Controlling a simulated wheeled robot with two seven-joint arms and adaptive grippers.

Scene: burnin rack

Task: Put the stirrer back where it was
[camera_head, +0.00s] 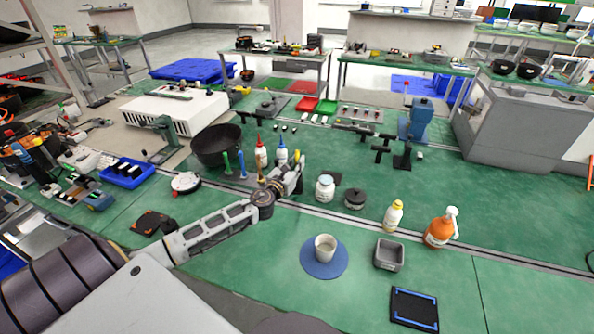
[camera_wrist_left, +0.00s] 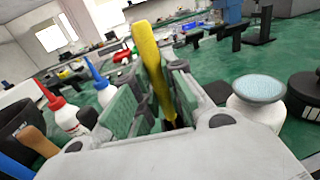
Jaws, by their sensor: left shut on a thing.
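My left gripper (camera_head: 294,176) reaches over the green table at the middle of the head view. In the left wrist view my left gripper (camera_wrist_left: 150,105) is shut on a yellow stick, seemingly the stirrer (camera_wrist_left: 150,60), which stands up tilted between the green pads. Its lower end is hidden by the gripper. A white cup (camera_head: 325,244) stands on a round blue mat (camera_head: 311,270), nearer me than the gripper. Upright sticks, one green (camera_head: 226,165), one blue (camera_head: 242,166) and one brown (camera_head: 261,173), stand left of the gripper. My right gripper is not in view.
A red-capped bottle (camera_head: 261,156) and a blue-capped bottle (camera_head: 282,153) stand close behind the gripper. A white jar (camera_head: 325,189) and a dark pot (camera_head: 355,199) are just right of it. A black bowl (camera_head: 216,146) stands left.

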